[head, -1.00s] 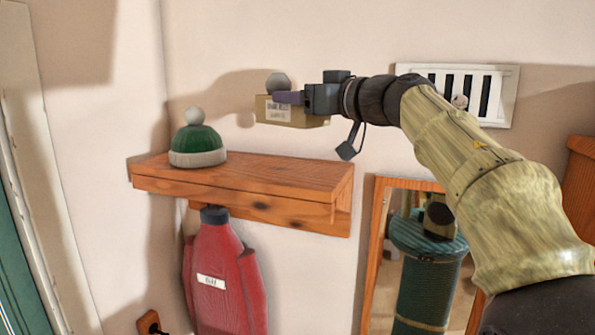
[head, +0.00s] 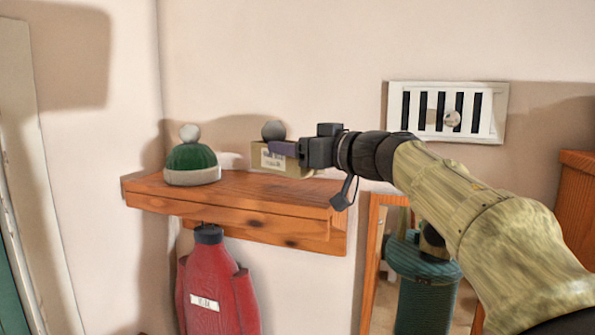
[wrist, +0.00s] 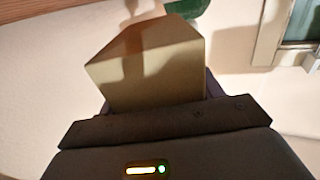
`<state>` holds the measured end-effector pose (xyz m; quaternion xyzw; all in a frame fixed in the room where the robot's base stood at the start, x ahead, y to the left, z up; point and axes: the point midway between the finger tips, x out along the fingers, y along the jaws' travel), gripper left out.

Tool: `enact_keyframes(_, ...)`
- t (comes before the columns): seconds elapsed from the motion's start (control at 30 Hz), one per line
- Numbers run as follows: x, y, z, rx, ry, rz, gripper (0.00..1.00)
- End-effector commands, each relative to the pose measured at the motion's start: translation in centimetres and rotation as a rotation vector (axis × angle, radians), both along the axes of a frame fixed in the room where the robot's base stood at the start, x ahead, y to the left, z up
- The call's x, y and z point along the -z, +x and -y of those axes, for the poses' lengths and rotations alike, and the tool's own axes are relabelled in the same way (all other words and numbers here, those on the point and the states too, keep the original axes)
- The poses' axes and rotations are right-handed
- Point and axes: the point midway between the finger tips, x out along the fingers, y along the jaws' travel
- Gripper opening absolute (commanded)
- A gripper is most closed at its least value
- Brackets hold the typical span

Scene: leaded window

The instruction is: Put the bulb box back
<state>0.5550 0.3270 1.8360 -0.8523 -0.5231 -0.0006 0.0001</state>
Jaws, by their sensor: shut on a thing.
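In the wrist view the box (wrist: 155,68) fills the middle, in front of the jaws. The jaw tips are mostly hidden behind the box there.
A green bobble hat (head: 191,163) sits on the shelf left of the box. A red coat (head: 214,285) hangs below. A vent grille (head: 447,112) is on the wall, and a mirror (head: 372,270) stands below right.

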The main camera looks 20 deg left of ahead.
Motion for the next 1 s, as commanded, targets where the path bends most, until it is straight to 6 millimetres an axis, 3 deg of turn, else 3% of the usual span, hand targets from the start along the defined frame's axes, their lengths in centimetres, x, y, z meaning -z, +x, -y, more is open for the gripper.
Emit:
enact_keyframes(0.23,0.4,0.0,0.1,0.001,0.000,-0.001,0.43)
enact_keyframes(0.5,3.9,0.1,0.2,0.004,0.000,-0.002,0.43)
enact_keyframes(0.93,4.5,0.0,0.1,0.002,0.000,-0.001,0.43)
enact_keyframes(0.97,4.4,0.0,0.1,0.002,0.000,-0.001,0.71)
enact_keyframes(1.0,4.4,0.0,0.1,0.002,0.000,-0.001,0.79)
